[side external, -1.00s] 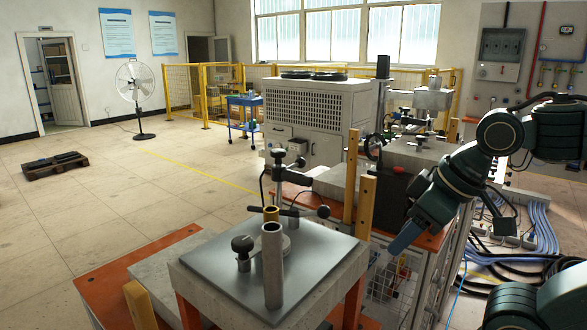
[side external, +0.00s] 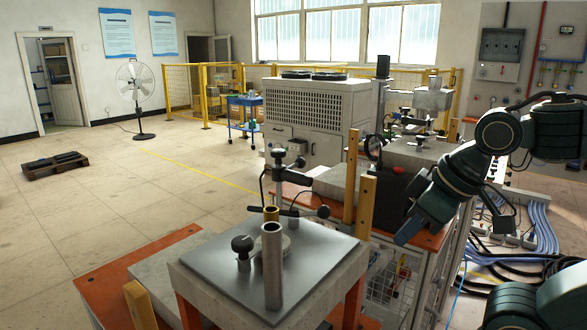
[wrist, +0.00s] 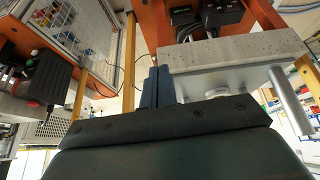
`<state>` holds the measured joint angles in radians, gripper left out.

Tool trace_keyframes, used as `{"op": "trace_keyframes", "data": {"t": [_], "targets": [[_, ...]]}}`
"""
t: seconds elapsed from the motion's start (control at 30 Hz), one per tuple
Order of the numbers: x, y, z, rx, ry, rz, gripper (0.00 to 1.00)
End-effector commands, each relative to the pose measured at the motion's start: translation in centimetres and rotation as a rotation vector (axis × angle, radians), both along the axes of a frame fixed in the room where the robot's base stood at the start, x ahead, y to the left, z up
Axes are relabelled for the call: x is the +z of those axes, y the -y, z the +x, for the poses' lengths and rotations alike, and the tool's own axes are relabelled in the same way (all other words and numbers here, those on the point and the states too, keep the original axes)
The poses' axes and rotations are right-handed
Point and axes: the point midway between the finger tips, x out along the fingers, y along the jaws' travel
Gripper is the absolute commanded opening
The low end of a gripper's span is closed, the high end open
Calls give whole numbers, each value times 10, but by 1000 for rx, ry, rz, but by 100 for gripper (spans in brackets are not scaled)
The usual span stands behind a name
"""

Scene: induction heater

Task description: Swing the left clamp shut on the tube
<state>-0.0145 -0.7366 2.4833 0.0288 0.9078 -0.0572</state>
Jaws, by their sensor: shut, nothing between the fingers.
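A grey metal tube (side external: 272,265) stands upright at the front of a steel plate (side external: 215,265). A clamp with a black knob (side external: 242,245) stands left of the tube. A black bar with ball ends (side external: 307,211) lies behind, beside a post. Which part is the left clamp's arm, and whether it touches the tube, I cannot tell. My gripper (side external: 405,236) hangs right of the plate, apart from all of these. In the wrist view its blue-grey fingers (wrist: 157,82) are together and empty; a grey cylinder (wrist: 289,100) shows right of them.
Yellow wooden posts (side external: 365,207) stand between my gripper and the plate. An orange-topped bench (side external: 430,238) with a black box (side external: 392,182) lies behind. Cables (side external: 535,220) cover the floor at right.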

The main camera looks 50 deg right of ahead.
Motion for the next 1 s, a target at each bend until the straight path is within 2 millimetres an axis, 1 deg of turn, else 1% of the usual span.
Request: {"op": "trace_keyframes", "data": {"t": [0.27,0.6,1.0], "targets": [[12,8,12,137,-28,-112,0],[32,17,31,376,-90,-290,0],[54,18,52,667,-177,-465,0]]}}
